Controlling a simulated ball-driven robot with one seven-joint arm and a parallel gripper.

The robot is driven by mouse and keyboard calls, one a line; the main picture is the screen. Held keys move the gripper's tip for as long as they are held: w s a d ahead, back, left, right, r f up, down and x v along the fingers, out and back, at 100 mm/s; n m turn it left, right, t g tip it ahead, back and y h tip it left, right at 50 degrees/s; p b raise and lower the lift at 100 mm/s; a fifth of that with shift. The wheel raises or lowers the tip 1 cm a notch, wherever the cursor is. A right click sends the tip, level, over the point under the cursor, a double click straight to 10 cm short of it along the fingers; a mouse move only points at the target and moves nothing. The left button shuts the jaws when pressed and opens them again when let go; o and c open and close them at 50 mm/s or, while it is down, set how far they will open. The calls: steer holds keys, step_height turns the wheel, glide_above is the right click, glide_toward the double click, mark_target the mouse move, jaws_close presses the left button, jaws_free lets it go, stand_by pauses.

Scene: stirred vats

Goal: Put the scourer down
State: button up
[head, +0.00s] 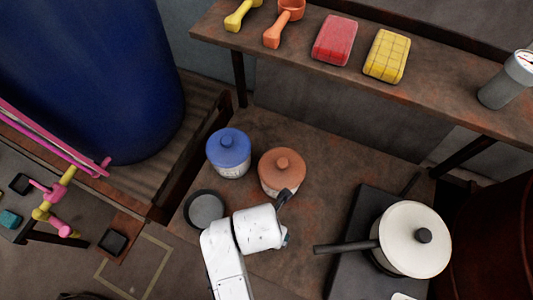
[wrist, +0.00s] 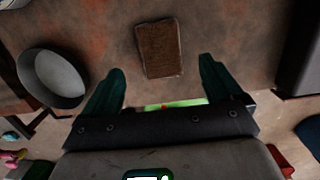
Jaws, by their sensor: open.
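A brown, rough-looking rectangular pad, which looks like the scourer (wrist: 160,48), lies flat on the worktop in the wrist view. My gripper (wrist: 161,70) is open. Its two dark fingers stand apart to the left and right of the pad's near end, and neither touches it in this view. In the head view my white arm covers this spot; only a little of my gripper (head: 286,239) shows, and I cannot see the pad there.
A dark round bowl (head: 205,209) stands left of my arm. A blue lidded pot (head: 228,152) and an orange-lidded pot (head: 281,171) stand behind. A white pan (head: 405,255) sits on a dark hob at right. Red (head: 333,40) and yellow (head: 387,55) pads lie on the shelf.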

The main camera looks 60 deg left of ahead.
steer(key=shift+s+d+r, duration=0.1)
steer(key=shift+s+r, duration=0.05)
steer(key=shift+r, duration=1.2)
steer(key=shift+s+d+r, duration=0.1)
steer(key=shift+s+r, duration=0.05)
steer(key=shift+r, duration=1.15)
